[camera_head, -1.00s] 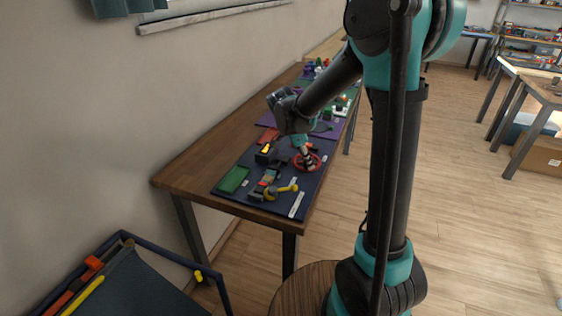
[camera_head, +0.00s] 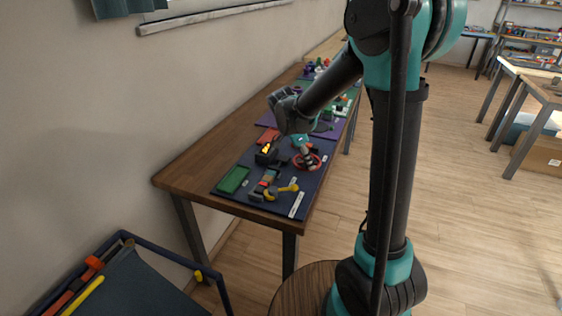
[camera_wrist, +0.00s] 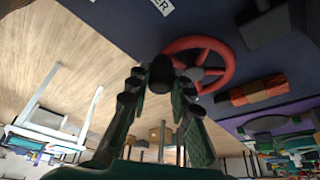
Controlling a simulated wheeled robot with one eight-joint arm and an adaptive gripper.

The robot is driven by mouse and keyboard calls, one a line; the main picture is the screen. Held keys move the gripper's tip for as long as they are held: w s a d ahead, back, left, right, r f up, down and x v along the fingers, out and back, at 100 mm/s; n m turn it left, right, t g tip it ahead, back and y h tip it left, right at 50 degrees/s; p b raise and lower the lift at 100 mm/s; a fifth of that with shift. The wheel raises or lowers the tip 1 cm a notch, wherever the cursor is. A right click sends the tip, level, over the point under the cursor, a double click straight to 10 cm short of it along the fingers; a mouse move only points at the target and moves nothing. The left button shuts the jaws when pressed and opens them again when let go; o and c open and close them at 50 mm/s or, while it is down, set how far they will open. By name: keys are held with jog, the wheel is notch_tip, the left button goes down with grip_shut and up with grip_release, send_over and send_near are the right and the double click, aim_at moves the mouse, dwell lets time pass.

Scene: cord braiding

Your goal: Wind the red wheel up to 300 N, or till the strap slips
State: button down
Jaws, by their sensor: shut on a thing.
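The red wheel (camera_head: 318,163) lies on the dark blue mat (camera_head: 281,208) near the table's right edge. In the wrist view the red wheel (camera_wrist: 228,62) shows its ring, spokes and grey hub, with a black knob (camera_wrist: 161,70) at its rim. My gripper (camera_wrist: 158,92) has its fingers on both sides of this knob and is shut on it. In the head view my gripper (camera_head: 305,149) reaches down onto the wheel and hides part of it. I cannot pick out the strap for sure, and no force reading is legible.
A green tray (camera_head: 232,179), a yellow-handled part (camera_head: 287,189) and a black block with yellow (camera_head: 266,154) share the mat. An orange and black piece (camera_wrist: 257,90) lies beside the wheel. More parts stand farther along the table.

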jog(key=c, duration=1.3)
grip_release()
jog(key=v, duration=1.2)
jog(key=s+d+f+n+t+y, duration=0.1)
jog(key=s+d+f+n, duration=0.3)
jog(key=s+f+n, duration=0.1)
jog(key=s+d+f+n+t+y, duration=0.1)
jog(key=s+d+f+n+y, duration=0.1)
jog(key=s+d+f+n, duration=0.3)
jog(key=s+d+f+n+t+y, duration=0.1)
jog(key=s+d+f+n, duration=0.3)
jog(key=s, duration=0.5)
jog(key=shift+s+d+f+n, duration=0.1)
jog(key=shift+d+f+n, duration=0.05)
jog(key=shift+f+n, duration=0.7)
